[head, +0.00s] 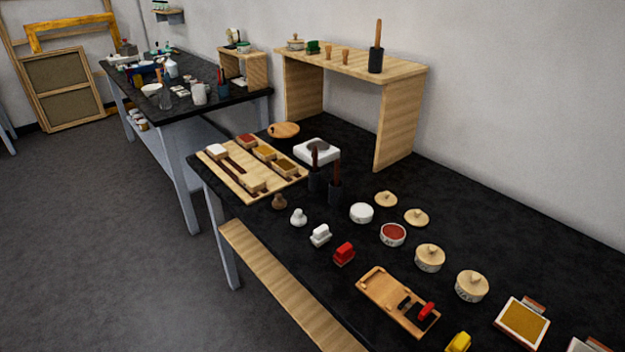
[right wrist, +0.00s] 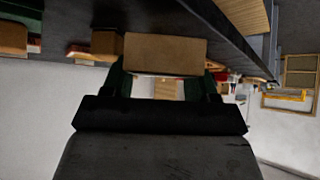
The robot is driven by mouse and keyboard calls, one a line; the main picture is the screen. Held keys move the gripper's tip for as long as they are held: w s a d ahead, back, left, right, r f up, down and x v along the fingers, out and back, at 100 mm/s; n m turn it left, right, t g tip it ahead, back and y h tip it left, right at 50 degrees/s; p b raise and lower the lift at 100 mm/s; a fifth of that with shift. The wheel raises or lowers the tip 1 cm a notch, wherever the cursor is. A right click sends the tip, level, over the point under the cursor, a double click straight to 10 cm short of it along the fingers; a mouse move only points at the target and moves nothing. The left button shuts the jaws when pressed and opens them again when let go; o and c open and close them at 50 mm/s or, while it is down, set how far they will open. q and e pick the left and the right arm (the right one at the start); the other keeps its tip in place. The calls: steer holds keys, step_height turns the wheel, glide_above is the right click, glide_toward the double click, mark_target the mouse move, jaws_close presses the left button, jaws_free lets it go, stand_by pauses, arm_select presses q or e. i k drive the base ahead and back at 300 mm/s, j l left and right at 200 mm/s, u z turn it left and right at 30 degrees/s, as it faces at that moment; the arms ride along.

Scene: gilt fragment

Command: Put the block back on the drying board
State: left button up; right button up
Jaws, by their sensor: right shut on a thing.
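The drying board (head: 238,187) is a pale wooden board with dark slots, lying on the black table in the head view. Several pale-sided blocks sit on it, with red (head: 246,139), ochre (head: 264,153) and brown (head: 285,165) tops in the far row. The block's far side is hidden. Neither gripper shows in the head view.
Behind the board are a round wooden lid (head: 284,129) and a white slab with a grey hollow (head: 317,150). A wooden shelf (head: 398,125) stands at the back. Jars, stamps and a wooden tray (head: 385,290) fill the table's right part.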

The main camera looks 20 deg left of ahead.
mark_target(247, 168)
steer(key=i+j, duration=0.15)
steer(key=j, duration=0.25)
steer(key=i+j, duration=0.15)
steer(key=j, duration=0.2)
steer(key=i+j, duration=0.1)
steer(key=j, duration=0.3)
steer(key=i+j, duration=0.15)
steer(key=j, duration=0.2)
